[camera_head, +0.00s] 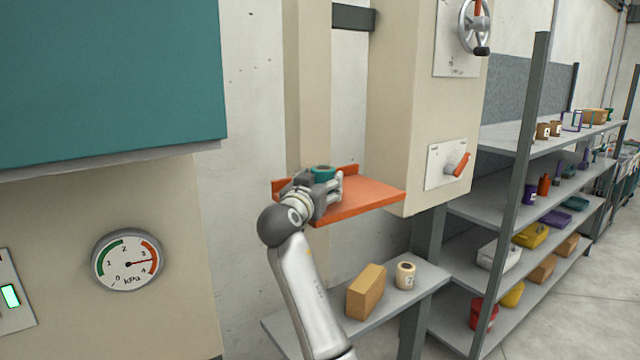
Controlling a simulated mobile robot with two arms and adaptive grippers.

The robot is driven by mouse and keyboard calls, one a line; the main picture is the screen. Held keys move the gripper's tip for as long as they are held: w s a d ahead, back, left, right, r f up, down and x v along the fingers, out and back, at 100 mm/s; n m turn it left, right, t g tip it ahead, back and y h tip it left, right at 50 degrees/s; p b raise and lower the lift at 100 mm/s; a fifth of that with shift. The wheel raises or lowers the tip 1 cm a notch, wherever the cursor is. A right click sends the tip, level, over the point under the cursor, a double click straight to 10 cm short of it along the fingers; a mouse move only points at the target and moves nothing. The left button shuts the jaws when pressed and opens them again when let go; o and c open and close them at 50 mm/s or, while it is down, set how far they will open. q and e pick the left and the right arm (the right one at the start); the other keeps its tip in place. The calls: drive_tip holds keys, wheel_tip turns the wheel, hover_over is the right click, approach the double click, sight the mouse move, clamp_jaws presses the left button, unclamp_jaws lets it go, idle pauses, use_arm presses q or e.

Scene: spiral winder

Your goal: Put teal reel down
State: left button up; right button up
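The teal reel (322,173) is at the left part of an orange shelf (362,197) in the camera_head view. Its lower part is hidden by my gripper, so I cannot tell whether it rests on the shelf or is just above it. My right gripper (322,182) reaches in from below, with its fingers on both sides of the reel, and looks shut on it. My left gripper is not in view.
A grey shelf (408,306) below holds a tan box (366,291) and a cream reel (405,276). A beige cabinet with an orange lever (461,164) stands right of the orange shelf. The orange shelf's right part is clear.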

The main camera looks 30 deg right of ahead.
drive_tip(key=shift+o, duration=0.2)
drive_tip(key=shift+a, duration=0.15)
drive_tip(key=b+v, duration=0.5)
drive_tip(key=v, duration=0.7)
